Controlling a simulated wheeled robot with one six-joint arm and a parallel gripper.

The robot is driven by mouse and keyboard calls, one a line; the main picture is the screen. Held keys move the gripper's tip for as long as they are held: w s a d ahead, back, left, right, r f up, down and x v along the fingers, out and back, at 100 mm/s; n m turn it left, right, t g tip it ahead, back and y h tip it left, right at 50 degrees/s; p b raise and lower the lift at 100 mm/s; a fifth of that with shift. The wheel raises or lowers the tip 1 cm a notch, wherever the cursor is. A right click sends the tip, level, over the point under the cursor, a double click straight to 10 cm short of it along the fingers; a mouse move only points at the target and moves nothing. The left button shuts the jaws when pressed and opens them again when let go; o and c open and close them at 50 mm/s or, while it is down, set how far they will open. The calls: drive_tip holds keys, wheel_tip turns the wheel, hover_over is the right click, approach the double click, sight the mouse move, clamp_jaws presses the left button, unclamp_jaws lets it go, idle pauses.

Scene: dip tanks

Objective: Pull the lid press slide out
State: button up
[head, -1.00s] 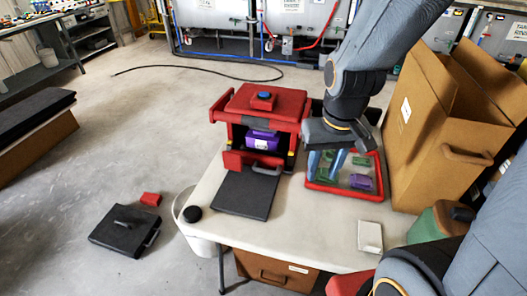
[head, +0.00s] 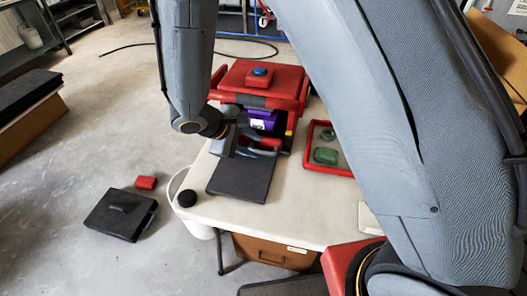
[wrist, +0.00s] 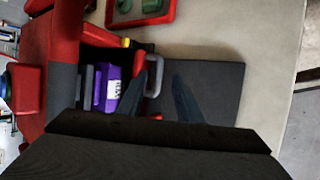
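The red lid press (head: 262,88) with a blue button stands on the white table; it also fills the left of the wrist view (wrist: 68,45). A purple part (head: 262,120) with a white label sits inside its opening (wrist: 106,88). The slide's grey handle (wrist: 153,78) sticks out at the press's front, above a dark flat plate (wrist: 220,80), also in the head view (head: 240,178). My gripper (head: 252,147) is at the handle. In the wrist view its fingers (wrist: 161,76) are apart, with the handle between their tips, nearer the left finger. Contact cannot be told.
A red-rimmed tray (head: 311,142) with green parts lies right of the press. My arm covers much of the right side. The tabletop front is mostly clear.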

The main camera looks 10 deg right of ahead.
sight(267, 153)
drive_tip(key=p+x, duration=0.1)
drive_tip(key=x, duration=0.7)
drive_tip(key=shift+w+a+p, duration=0.15)
drive_tip(key=shift+a+p, duration=0.05)
drive_tip(key=shift+p, duration=0.15)
clamp_jaws()
